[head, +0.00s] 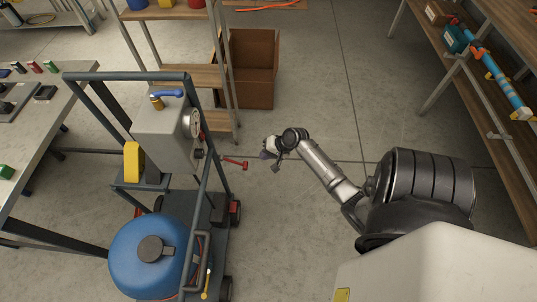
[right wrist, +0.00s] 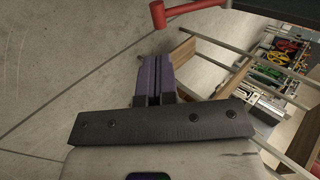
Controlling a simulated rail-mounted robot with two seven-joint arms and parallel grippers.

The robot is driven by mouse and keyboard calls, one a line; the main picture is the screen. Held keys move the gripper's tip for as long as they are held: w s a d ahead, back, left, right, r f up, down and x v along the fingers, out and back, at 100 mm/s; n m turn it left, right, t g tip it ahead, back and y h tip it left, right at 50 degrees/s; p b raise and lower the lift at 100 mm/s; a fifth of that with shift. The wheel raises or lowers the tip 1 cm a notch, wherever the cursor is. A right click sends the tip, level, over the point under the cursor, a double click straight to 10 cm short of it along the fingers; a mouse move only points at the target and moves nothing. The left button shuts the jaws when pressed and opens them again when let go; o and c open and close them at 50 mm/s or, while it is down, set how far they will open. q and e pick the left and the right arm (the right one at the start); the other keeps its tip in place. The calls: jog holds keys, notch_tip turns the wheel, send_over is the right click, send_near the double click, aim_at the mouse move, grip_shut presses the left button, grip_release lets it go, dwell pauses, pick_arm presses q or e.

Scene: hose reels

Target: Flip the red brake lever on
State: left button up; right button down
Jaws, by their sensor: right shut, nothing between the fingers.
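The red brake lever (head: 235,163) sticks out to the right from the side of the wheeled cart (head: 207,180), roughly level, with a thicker end piece. My right gripper (head: 265,155) is just to the right of the lever's end in the head view. Its purple fingers (right wrist: 153,80) are together and empty. A gap shows between fingers and lever in the wrist view. My left gripper is in neither view.
The cart carries a blue tank (head: 150,255) and a grey box with a gauge (head: 192,123). A cardboard box (head: 253,68) and shelf (head: 190,76) stand behind. A workbench (head: 40,125) is at left, a wooden table (head: 515,30) at right. Floor around my right gripper is clear.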

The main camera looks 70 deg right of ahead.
aim_at(234, 162)
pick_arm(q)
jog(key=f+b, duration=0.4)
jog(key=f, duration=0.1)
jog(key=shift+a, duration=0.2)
pick_arm(e)
jog(key=x, duration=0.9)
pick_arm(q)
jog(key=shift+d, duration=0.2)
pick_arm(e)
jog(key=shift+a+f, duration=0.15)
jog(key=shift+f, duration=0.05)
